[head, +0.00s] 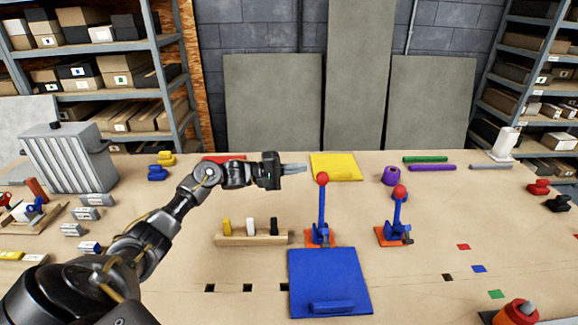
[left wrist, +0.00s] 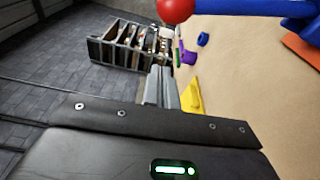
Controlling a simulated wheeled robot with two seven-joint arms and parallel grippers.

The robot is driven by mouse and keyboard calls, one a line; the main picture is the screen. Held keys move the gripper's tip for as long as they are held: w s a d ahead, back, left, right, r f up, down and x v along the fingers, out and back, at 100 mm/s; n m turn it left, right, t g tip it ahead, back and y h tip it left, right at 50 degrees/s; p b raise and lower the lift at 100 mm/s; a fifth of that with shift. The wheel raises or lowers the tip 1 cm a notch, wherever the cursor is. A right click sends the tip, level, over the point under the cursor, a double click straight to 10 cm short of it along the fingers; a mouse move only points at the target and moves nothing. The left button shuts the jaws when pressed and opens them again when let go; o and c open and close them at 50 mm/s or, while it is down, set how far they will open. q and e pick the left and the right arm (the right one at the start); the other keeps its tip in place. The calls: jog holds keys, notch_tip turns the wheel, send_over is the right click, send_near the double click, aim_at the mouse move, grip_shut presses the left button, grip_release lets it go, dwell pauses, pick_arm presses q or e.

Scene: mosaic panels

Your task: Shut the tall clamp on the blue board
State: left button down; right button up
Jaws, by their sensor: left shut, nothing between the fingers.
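The tall clamp (head: 321,210) stands at the far edge of the blue board (head: 350,270), on an orange base. Its blue lever points straight up and ends in a red ball knob (head: 322,178). My left gripper (head: 304,167) is shut and empty, just left of the red knob in the picture and apart from it. In the left wrist view my closed fingers (left wrist: 163,88) point ahead, with a red knob (left wrist: 175,9) and blue lever (left wrist: 240,7) at the top, likely the tall clamp's. My right gripper is not in view.
A shorter clamp (head: 397,215) with a red knob stands to the right on its own orange base. A wooden block with pegs (head: 252,239) lies left of the tall clamp. A yellow board (head: 336,166) and a purple ring (head: 390,176) lie behind. The table's right middle is mostly clear.

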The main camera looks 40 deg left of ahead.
pick_arm(q)
jog(key=d+p, duration=0.4)
jog(key=d, duration=0.1)
jog(key=shift+w+d+r+p, duration=0.1)
jog(key=shift+w+d+p, duration=0.05)
jog(key=shift+d+p, duration=0.15)
